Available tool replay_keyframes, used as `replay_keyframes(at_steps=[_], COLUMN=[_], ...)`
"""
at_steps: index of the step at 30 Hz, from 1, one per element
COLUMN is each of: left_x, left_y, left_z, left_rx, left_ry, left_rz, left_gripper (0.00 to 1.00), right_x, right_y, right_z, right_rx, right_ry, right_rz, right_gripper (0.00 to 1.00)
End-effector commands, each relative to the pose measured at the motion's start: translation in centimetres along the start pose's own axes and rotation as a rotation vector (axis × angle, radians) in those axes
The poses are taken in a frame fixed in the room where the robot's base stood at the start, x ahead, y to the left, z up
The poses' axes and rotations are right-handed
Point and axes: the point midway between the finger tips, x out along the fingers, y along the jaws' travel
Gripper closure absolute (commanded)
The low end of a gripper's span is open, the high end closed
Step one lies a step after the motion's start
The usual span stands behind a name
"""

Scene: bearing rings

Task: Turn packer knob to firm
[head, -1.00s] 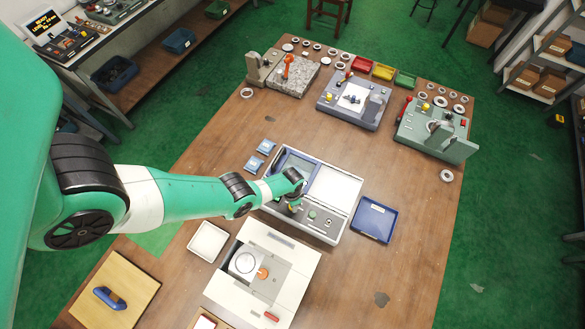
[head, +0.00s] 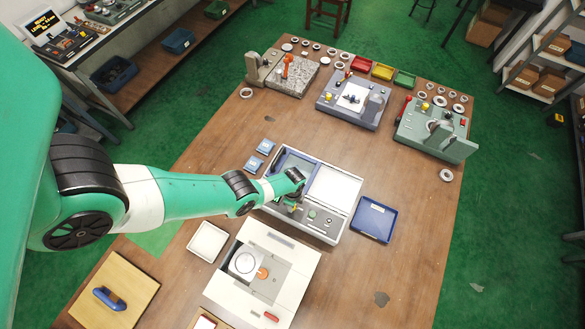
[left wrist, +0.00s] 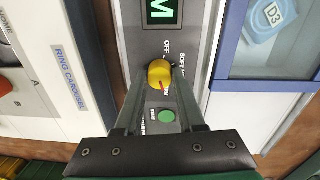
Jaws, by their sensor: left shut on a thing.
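The packer (head: 345,190) is a white and grey machine in the middle of the table, with a control strip along its front. Its yellow knob (left wrist: 159,71) sits on the grey panel in the left wrist view, and a red pointer mark on it faces the lower edge of the picture, slightly right. Printed labels OFF and SOFT show beside the knob; another label is mostly hidden by a finger. My left gripper (left wrist: 159,77) is shut on the knob, a finger on each side. In the head view the wrist hides the knob. My right gripper is out of view.
A green button (left wrist: 167,116) lies just below the knob, and a display with a green M (left wrist: 160,10) above it. A ring carousel machine (head: 290,262) stands in front of the packer. A blue tray (head: 374,219) lies to the right, a white tray (head: 208,241) to the left.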

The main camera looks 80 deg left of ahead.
Motion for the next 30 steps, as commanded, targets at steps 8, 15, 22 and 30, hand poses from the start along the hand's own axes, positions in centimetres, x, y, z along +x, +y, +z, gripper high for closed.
replay_keyframes(at_steps=[8,15,22,30], left_x=[0.06,0.06,0.04,-0.07], left_y=[0.01,0.01,0.02,0.01], left_z=[0.01,0.02,0.02,0.0], left_rx=[0.032,0.032,0.031,0.03], left_ry=[-0.001,-0.002,-0.002,-0.001], left_rz=[-0.001,-0.001,0.0,0.0], left_gripper=[1.0,1.0,0.32,0.32], right_x=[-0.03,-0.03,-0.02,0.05], right_y=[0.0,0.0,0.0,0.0], right_z=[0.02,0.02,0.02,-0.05], right_rx=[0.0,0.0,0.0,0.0], right_ry=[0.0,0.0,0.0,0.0], right_rz=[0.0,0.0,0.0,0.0], right_gripper=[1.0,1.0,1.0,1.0])
